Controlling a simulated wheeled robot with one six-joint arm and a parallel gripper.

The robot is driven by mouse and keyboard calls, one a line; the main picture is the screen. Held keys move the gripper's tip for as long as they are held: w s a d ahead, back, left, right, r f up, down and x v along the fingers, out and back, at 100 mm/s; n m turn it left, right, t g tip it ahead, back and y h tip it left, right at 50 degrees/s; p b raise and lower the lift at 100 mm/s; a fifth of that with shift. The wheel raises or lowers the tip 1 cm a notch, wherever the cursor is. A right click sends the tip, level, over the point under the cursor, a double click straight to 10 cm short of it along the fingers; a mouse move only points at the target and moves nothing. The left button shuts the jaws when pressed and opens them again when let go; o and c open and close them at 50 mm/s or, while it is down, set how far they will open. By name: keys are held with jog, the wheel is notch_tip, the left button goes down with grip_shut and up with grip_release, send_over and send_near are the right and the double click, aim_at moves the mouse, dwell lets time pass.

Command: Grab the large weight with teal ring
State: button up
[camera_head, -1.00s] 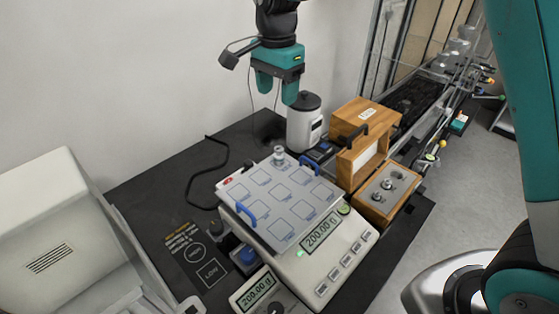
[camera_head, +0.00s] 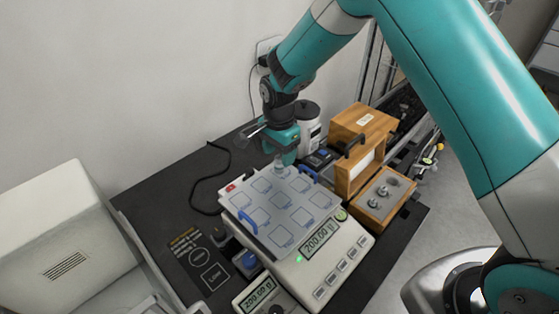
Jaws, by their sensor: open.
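A small silvery weight (camera_head: 279,166) stands on the back part of the white tray (camera_head: 275,253) with blue handles, on top of the scale. My gripper (camera_head: 283,160) is pointed down right over this weight, with its jaws open around or just above it. The weight is mostly hidden by the jaws, and I cannot make out a teal ring on it. Two more metal weights (camera_head: 382,187) sit in the open wooden box (camera_head: 371,215) to the right, clear of my gripper.
The scale (camera_head: 335,262) reads 200.00 under the tray. A wooden case (camera_head: 364,128) with a black handle and a white canister (camera_head: 309,139) stand close to the right of my gripper. A second display (camera_head: 259,291) is at the front. A white machine (camera_head: 62,238) stands at left.

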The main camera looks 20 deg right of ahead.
jog(key=shift+f, duration=1.2)
grip_shut()
jog(key=shift+r, duration=0.15)
